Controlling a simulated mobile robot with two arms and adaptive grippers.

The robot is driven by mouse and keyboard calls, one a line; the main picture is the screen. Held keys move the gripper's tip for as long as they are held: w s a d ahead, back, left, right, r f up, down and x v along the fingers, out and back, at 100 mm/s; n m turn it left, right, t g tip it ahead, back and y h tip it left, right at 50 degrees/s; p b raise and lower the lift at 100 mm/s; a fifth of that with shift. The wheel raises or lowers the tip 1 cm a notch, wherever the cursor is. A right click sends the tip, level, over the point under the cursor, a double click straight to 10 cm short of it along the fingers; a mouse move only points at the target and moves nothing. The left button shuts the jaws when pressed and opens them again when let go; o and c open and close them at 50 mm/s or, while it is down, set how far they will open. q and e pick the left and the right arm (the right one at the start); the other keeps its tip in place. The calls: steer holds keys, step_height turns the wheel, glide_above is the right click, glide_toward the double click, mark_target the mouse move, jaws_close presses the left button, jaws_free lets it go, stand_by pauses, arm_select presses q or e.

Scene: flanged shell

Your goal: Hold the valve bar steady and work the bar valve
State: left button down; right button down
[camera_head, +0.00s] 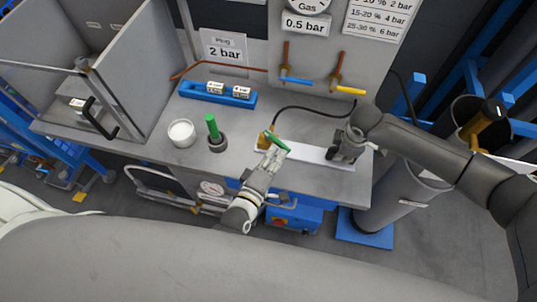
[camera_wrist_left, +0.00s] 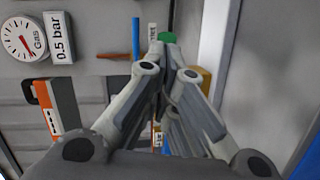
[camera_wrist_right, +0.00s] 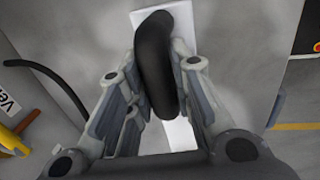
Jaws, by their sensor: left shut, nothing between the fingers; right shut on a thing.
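The valve bar is a white plate (camera_head: 308,153) lying on the grey bench. At its left end stands a brass valve (camera_head: 265,140) with a green lever (camera_head: 278,142). My left gripper (camera_head: 273,155) is shut and empty, its fingertips at the green lever; I cannot tell whether they touch. In the left wrist view the green lever (camera_wrist_left: 168,37) shows just past the fingertips (camera_wrist_left: 167,50). My right gripper (camera_head: 345,150) is at the bar's right end. In the right wrist view it is shut on a black curved handle (camera_wrist_right: 155,65) on the white plate (camera_wrist_right: 180,133).
A black hose (camera_head: 305,108) arches behind the bar. To the left stand a dark holder (camera_head: 217,144) with a green-handled tool, a white cup (camera_head: 181,133) and a blue rack (camera_head: 217,95). Blue (camera_head: 296,80) and yellow (camera_head: 350,90) levers sit on the back panel.

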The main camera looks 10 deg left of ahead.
mark_target(287, 150)
arm_select(q)
steer(key=shift+w+d, duration=1.05)
steer(key=shift+d, duration=0.1)
steer(key=shift+w+d, duration=0.15)
steer(key=shift+w, duration=0.05)
stand_by(2.3)
steer(key=shift+s, duration=0.15)
stand_by(0.4)
